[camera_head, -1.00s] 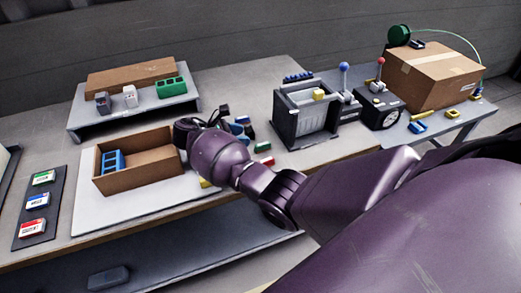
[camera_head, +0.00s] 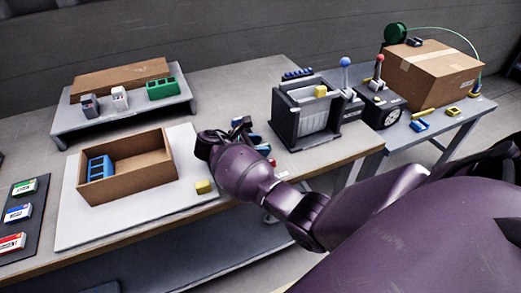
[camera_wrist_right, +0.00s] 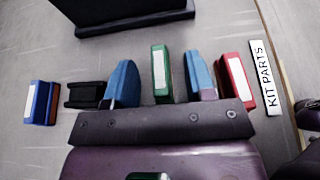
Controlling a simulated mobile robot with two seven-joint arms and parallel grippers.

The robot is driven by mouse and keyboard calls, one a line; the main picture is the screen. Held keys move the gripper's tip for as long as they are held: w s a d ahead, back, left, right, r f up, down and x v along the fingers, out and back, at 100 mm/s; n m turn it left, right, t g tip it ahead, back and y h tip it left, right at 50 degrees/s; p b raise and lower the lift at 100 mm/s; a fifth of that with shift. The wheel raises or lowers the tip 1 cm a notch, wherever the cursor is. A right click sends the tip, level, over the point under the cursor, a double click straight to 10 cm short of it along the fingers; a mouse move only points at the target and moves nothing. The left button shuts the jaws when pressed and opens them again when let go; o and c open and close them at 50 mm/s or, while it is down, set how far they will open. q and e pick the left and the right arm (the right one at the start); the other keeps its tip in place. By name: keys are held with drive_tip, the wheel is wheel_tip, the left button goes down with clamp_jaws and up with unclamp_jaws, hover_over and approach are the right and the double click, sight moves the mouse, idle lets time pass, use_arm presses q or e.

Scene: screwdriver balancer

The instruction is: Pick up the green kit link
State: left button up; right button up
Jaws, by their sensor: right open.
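The green kit link (camera_wrist_right: 161,72) is an upright green block with a pale side in the right wrist view. It stands on the table between the two blue fingers of my right gripper (camera_wrist_right: 161,64), with a gap on both sides. The right gripper is open and holds nothing. In the head view my right gripper (camera_head: 240,128) is over the table, right of the cardboard tray, and its wrist hides the link. My left gripper is not in view.
A red block (camera_wrist_right: 237,82) stands close beside the right finger, near the KIT PARTS label (camera_wrist_right: 265,77). A blue block (camera_wrist_right: 40,102) and a black part (camera_wrist_right: 84,95) lie to the left. In the head view, a yellow block (camera_head: 203,187) sits beside the open cardboard tray (camera_head: 150,183).

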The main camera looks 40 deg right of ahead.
drive_tip(key=shift+d, duration=0.2)
drive_tip(key=shift+c, duration=0.3)
clamp_jaws()
